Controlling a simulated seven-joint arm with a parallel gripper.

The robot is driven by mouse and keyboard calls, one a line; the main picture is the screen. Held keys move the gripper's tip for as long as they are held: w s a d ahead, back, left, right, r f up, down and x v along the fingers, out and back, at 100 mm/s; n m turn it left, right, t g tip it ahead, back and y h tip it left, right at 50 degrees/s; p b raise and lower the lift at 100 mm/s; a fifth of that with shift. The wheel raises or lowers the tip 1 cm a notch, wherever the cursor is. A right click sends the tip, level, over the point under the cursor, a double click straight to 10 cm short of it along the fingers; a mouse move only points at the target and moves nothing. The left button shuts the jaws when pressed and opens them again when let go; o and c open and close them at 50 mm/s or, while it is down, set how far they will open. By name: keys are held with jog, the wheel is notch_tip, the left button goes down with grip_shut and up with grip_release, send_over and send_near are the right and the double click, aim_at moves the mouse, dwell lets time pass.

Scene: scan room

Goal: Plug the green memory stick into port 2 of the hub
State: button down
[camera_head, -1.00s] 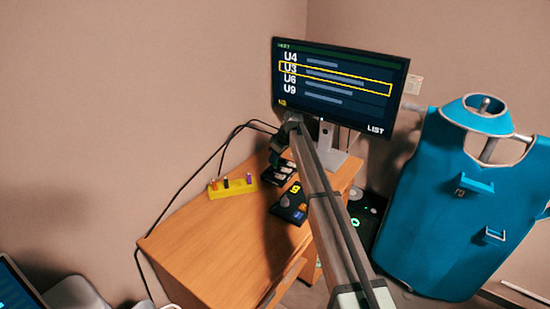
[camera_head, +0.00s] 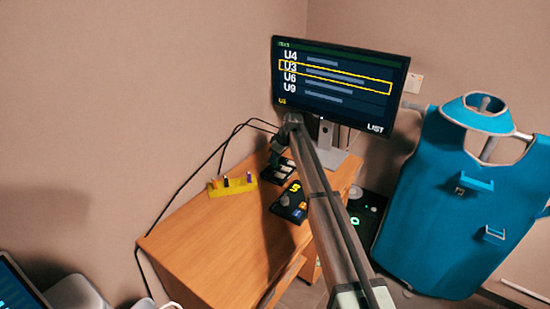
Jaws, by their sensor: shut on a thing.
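My gripper (camera_head: 277,159) is at the back of the desk, low over a small black unit with several pale slots (camera_head: 284,173), which looks like the hub. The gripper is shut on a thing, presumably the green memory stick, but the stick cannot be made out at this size. I cannot tell whether its tip touches a slot, and the port numbers are unreadable. A yellow holder (camera_head: 231,189) stands left of the gripper with several small sticks upright in it, one of them purple; no green one shows there.
A black box with a yellow character and a round knob (camera_head: 291,203) lies in front of the slotted unit, close to my arm. The monitor (camera_head: 340,85) stands behind on its stand. Black cables run along the wall. The desk's (camera_head: 215,245) front left is clear. A blue apron (camera_head: 450,200) hangs at right.

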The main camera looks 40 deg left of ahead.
jog(key=c, duration=0.9)
grip_release()
jog(key=shift+c, duration=0.2)
jog(key=shift+o, duration=0.8)
jog(key=shift+r, duration=0.15)
jog(key=shift+r, duration=3.35)
